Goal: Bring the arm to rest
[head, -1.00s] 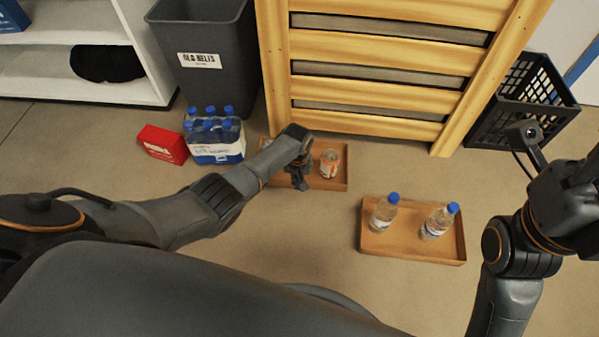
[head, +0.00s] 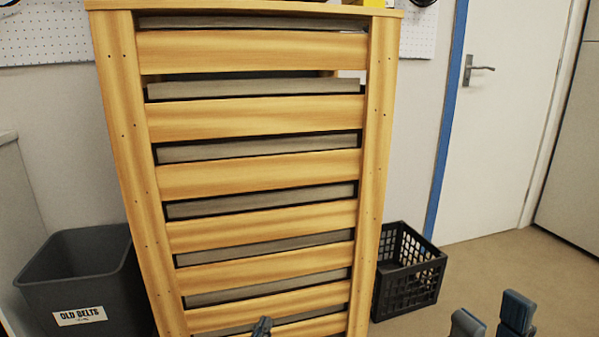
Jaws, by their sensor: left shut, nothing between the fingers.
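My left gripper (head: 262,327) shows as a small dark shape at the bottom edge of the head view, in front of the wooden rack (head: 347,231). Its fingertips are together with nothing between them. The rest of the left arm is below the picture. My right gripper (head: 490,318) shows at the bottom right as two dark finger parts with a gap between them. They look spread, and nothing shows between them. Its wrist and arm are out of view.
A grey bin (head: 95,285) labelled OLD BELTS stands left of the rack. A black crate (head: 408,280) stands right of it. A white door (head: 510,120) is at the back right. Bare floor (head: 510,265) shows in front of the door.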

